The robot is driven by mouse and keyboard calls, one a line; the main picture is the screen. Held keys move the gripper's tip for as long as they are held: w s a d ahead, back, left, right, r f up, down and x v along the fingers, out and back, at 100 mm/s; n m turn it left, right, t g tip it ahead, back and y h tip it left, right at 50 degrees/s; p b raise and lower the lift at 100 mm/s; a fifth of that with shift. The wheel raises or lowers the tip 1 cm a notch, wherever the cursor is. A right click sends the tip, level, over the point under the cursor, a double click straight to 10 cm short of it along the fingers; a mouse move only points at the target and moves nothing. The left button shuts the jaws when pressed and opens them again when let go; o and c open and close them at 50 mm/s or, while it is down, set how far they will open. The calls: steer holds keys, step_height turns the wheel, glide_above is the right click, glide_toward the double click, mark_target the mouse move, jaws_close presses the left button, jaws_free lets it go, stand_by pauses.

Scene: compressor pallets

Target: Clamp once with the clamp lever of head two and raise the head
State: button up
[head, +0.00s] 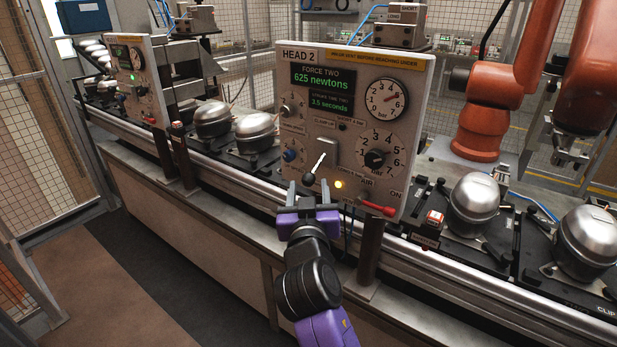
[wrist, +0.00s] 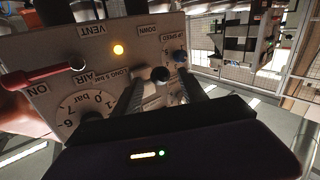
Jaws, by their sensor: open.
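The head two panel (head: 350,120) stands upright in the head view, its green display reading 625 newtons and 3.5 seconds. Its clamp lever (head: 319,164) has a pale shaft slanting down to a black knob (head: 309,179). The knob also shows in the wrist view (wrist: 160,74), where the panel appears upside down. My gripper (head: 308,188) is open just below and in front of the knob. In the wrist view its fingers (wrist: 163,92) lie either side of the knob, apparently without touching it; the exact depth gap is unclear.
An amber lamp (head: 338,184) glows beside the lever. A red handle (head: 378,209) sticks out at the panel's lower right, and a blue knob (head: 290,155) sits at left. Silver compressors (head: 473,198) stand on the conveyor. An orange robot arm (head: 490,90) stands behind right.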

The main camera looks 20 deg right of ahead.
mark_target(308, 183)
steer(key=shift+p+x, duration=0.35)
steer(key=shift+x, duration=1.65)
jaws_close()
